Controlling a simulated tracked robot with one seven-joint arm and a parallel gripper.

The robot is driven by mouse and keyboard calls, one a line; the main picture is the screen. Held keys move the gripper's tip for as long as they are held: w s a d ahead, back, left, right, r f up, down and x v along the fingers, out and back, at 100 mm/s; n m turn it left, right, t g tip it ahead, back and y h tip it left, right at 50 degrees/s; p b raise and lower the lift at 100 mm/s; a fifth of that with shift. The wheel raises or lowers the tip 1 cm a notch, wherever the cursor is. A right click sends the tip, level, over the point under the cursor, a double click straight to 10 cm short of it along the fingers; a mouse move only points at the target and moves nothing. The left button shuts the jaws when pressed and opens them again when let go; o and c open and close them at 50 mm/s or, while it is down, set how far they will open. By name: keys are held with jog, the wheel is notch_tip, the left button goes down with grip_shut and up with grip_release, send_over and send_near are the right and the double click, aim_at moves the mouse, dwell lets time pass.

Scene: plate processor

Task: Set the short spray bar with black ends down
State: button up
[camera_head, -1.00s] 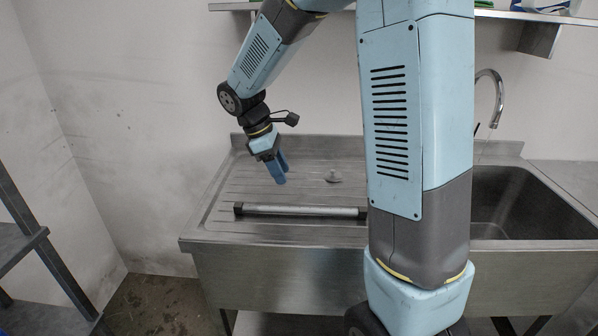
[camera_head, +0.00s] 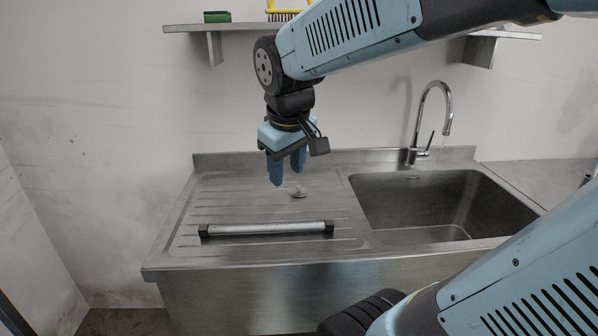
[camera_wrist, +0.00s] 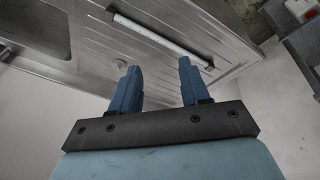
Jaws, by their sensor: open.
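The short spray bar with black ends (camera_head: 267,228) lies flat on the ribbed steel drainboard (camera_head: 225,190), left of the sink basin. It also shows in the wrist view (camera_wrist: 160,36), beyond my fingertips. My gripper (camera_head: 287,180) hangs above the drainboard, behind the bar in the head view and apart from it. Its blue fingers point down, spread and empty. They also show spread in the wrist view (camera_wrist: 158,72).
The sink basin (camera_head: 440,205) is to the right, with a tall curved tap (camera_head: 432,110) behind it. A small grey piece (camera_head: 298,192) stands on the drainboard near my fingers. A wall shelf (camera_head: 245,27) holds a green sponge (camera_head: 217,16) and a yellow brush (camera_head: 285,15).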

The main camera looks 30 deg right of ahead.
jog(key=s+m, duration=0.1)
jog(key=s, duration=0.1)
jog(key=s+m+t, duration=0.1)
jog(key=s+r+m+t+y, duration=0.1)
jog(key=s, duration=0.1)
jog(key=shift+s+d+r, duration=0.1)
jog(key=shift+s+d, duration=0.15)
jog(key=shift+s, duration=0.05)
jog(key=shift+s, duration=0.1)
